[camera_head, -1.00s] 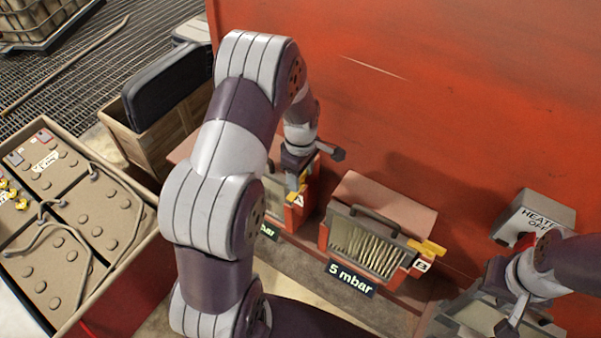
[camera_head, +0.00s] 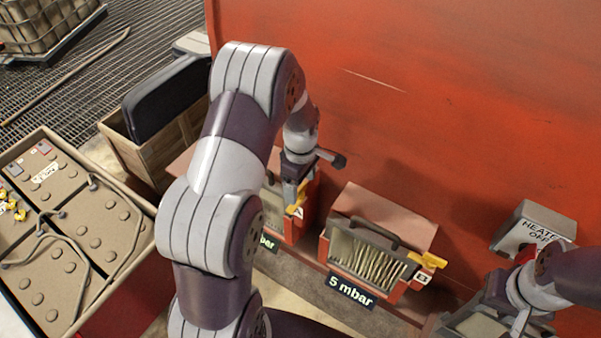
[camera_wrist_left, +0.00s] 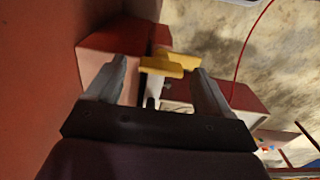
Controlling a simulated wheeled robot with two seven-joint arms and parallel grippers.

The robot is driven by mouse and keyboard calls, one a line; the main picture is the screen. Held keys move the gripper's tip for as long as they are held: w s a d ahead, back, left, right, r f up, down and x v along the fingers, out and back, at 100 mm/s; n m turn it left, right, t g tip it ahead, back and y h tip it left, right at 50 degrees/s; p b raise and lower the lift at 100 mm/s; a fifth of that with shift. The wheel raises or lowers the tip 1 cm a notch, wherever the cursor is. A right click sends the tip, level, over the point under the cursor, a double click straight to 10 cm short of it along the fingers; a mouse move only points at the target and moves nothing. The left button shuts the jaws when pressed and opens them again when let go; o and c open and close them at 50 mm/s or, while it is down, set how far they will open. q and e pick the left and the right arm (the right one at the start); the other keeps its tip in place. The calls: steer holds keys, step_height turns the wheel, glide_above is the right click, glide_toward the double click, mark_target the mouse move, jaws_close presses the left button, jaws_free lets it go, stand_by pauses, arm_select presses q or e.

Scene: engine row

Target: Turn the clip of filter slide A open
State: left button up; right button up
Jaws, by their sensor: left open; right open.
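Filter slide A (camera_head: 275,219) is a red-framed box against the red wall, mostly hidden behind my left arm; part of its "A" label shows. Its yellow clip (camera_head: 296,210) shows just below my left gripper (camera_head: 293,192). In the left wrist view the clip (camera_wrist_left: 168,64) lies crosswise between the fingertips of my open left gripper (camera_wrist_left: 160,80). I cannot tell whether the fingers touch it. My right gripper (camera_head: 503,292) is open at the lower right, below the heater box, partly hidden by its own wrist.
Filter slide B (camera_head: 365,250) stands to the right with its yellow clip (camera_head: 428,260) and a "5 mbar" sign (camera_head: 350,291). A grey heater box (camera_head: 535,228) is on the wall further right.

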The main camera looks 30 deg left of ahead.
mark_target(300, 188)
arm_select(q)
step_height(300, 188, up, 12)
steer(key=b, duration=0.1)
steer(key=shift+f+b, duration=0.2)
steer(key=shift+b, duration=0.1)
steer(key=shift+s, duration=0.1)
